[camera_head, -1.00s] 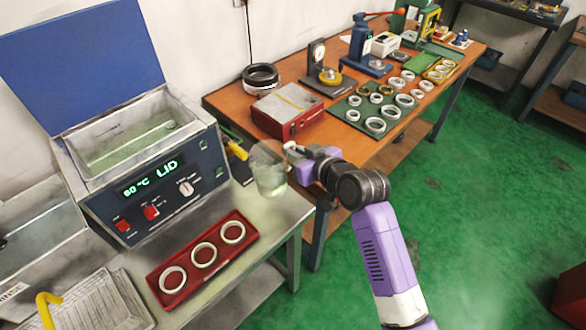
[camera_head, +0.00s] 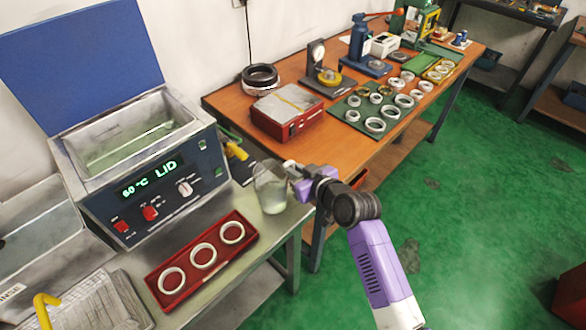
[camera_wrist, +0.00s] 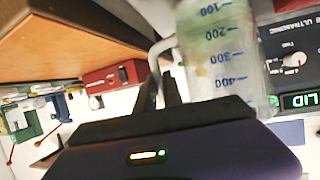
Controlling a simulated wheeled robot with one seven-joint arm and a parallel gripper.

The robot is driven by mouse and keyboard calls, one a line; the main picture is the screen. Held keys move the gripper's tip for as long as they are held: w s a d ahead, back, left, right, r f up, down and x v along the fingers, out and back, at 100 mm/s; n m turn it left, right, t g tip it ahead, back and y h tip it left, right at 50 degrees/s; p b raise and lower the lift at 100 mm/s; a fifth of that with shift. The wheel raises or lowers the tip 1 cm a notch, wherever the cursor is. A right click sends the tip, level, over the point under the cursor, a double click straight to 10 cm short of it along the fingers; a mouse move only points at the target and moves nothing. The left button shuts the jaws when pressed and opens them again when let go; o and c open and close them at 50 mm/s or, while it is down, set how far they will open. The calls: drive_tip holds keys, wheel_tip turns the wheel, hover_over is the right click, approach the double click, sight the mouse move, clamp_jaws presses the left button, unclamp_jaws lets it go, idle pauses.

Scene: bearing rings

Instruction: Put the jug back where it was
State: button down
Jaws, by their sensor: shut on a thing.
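The jug (camera_head: 271,190) is clear, with liquid in its lower part. In the head view it is at the right end of the grey bench (camera_head: 287,219), right of the ultrasonic bath (camera_head: 150,165). My gripper (camera_head: 291,170) is shut on the jug's handle, from the right side. In the wrist view the jug (camera_wrist: 222,55) shows blue volume marks, and its handle (camera_wrist: 156,60) runs between my fingers (camera_wrist: 165,92). The jug looks about upright in the head view. I cannot tell whether its base touches the bench.
A red tray (camera_head: 160,278) with three rings lies in front of the bath. A yellow-handled tool (camera_head: 236,150) lies behind the jug. The wooden table (camera_head: 235,103) behind holds a red box (camera_head: 287,112) and a green mat (camera_head: 361,123) with several rings. The bath's blue lid stands open.

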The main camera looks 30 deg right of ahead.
drive_tip(key=c, duration=1.5)
unclamp_jaws()
drive_tip(key=shift+r, duration=0.1)
drive_tip(key=v, duration=1.2)
drive_tip(key=s+a+f+m+h, duration=0.1)
drive_tip(key=s+a+f, duration=0.1)
drive_tip(key=s, duration=0.6)
drive_tip(key=s+a+f+m+h, duration=0.1)
drive_tip(key=s+a+f, duration=0.15)
drive_tip(key=s, duration=0.65)
drive_tip(key=shift+n+t, duration=0.4)
drive_tip(key=shift+t, duration=0.4)
drive_tip(key=r+v, duration=0.1)
drive_tip(key=v, duration=0.5)
drive_tip(key=a+r+v, duration=0.1)
drive_tip(key=v, duration=0.5)
drive_tip(key=w+r+v, duration=0.1)
drive_tip(key=v, duration=0.5)
drive_tip(key=shift+s+a+r, duration=0.2)
drive_tip(key=shift+a+r, duration=0.1)
drive_tip(key=shift+r, duration=0.15)
